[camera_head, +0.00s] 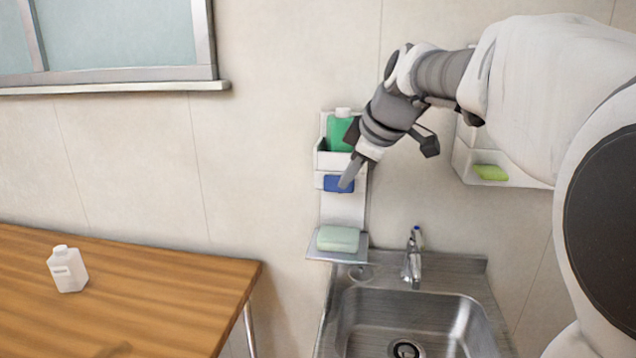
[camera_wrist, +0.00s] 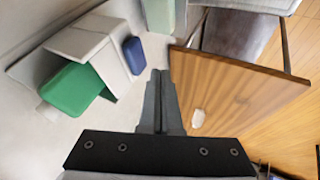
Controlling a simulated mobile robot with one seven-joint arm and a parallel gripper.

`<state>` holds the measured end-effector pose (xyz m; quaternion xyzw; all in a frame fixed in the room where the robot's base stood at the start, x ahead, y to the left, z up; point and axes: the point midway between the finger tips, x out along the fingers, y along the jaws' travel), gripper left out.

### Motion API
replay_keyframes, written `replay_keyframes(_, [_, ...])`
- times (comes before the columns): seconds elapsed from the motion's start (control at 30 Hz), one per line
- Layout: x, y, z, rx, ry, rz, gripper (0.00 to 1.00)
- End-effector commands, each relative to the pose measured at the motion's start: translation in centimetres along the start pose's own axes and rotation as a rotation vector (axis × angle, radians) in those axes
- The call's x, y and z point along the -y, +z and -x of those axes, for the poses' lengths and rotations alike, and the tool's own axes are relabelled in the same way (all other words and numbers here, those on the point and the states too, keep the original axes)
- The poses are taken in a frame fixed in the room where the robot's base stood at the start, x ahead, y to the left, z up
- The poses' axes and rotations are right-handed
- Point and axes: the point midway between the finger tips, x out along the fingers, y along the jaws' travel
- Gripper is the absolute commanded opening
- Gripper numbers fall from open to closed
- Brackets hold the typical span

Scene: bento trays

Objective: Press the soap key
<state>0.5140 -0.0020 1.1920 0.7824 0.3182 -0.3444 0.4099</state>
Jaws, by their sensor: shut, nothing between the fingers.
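A white soap dispenser (camera_head: 334,208) is mounted on the wall above the sink's left edge. Its blue key (camera_head: 333,184) is on the front, below a holder with a green bottle (camera_head: 340,133). My gripper (camera_head: 346,184) is shut and empty, with its tips right in front of the key's right part in the head view. In the wrist view, the blue key (camera_wrist: 133,55) lies a little left of my shut fingertips (camera_wrist: 160,74), with a visible gap in the picture. Whether they touch I cannot tell. A pale green soap bar (camera_head: 338,238) lies on the tray under the key.
A steel sink (camera_head: 470,318) with a tap (camera_head: 412,258) is below. A wall shelf with a yellow-green sponge (camera_head: 490,172) is at right. A wooden table (camera_head: 140,310) with a white bottle (camera_head: 67,268) stands at left.

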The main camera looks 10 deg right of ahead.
Motion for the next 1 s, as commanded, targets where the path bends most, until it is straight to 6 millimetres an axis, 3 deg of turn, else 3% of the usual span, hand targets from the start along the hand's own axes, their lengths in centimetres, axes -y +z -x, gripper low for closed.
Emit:
replay_keyframes(0.1, [-0.1, -0.1, 2.9, 0.0, 0.002, 0.0, 0.0])
replay_keyframes(0.33, [0.0, 0.0, 5.8, 0.001, -0.001, 0.001, 0.0])
replay_keyframes(1.0, [0.1, 0.0, 6.3, 0.001, -0.003, 0.0, 0.0])
